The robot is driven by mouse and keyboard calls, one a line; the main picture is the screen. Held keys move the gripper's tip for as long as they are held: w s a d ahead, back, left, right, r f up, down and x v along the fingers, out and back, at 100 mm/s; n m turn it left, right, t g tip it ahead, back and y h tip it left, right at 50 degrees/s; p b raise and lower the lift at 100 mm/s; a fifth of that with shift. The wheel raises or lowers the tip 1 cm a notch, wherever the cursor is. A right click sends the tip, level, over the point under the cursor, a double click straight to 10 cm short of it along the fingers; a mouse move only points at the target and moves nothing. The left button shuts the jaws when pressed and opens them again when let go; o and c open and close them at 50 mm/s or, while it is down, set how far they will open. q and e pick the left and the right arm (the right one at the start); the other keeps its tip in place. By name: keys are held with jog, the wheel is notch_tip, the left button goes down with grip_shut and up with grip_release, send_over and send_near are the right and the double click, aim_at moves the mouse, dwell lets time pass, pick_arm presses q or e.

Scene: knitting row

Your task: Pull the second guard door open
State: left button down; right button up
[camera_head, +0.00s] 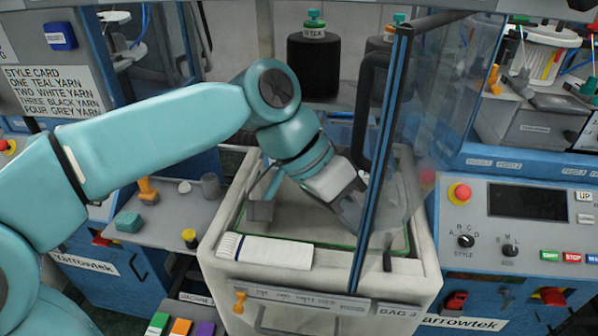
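A guard door (450,95) with a clear pane and a blue and black upright edge (382,150) stands right of centre, angled toward me. A black bar handle (364,112) is on its left side. I cannot tell how far it is open. My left gripper (304,212) is over the white bin marked BAG 3 (322,278), below the handle and apart from it. Its fingers are spread, with nothing seen between them. Its right side overlaps the door edge, and contact is unclear. My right gripper is not in view.
A control panel with a red button (460,193) stands right. A shelf with a teal block (129,221) and an orange stamp-like item (147,188) is left. Black yarn cones (313,66) stand behind.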

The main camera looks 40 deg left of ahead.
pick_arm(q)
jog(key=shift+w+a, duration=0.1)
jog(key=shift+a, duration=0.05)
jog(key=v, duration=0.7)
jog(key=shift+s+a+r, duration=0.15)
jog(key=shift+s, duration=0.05)
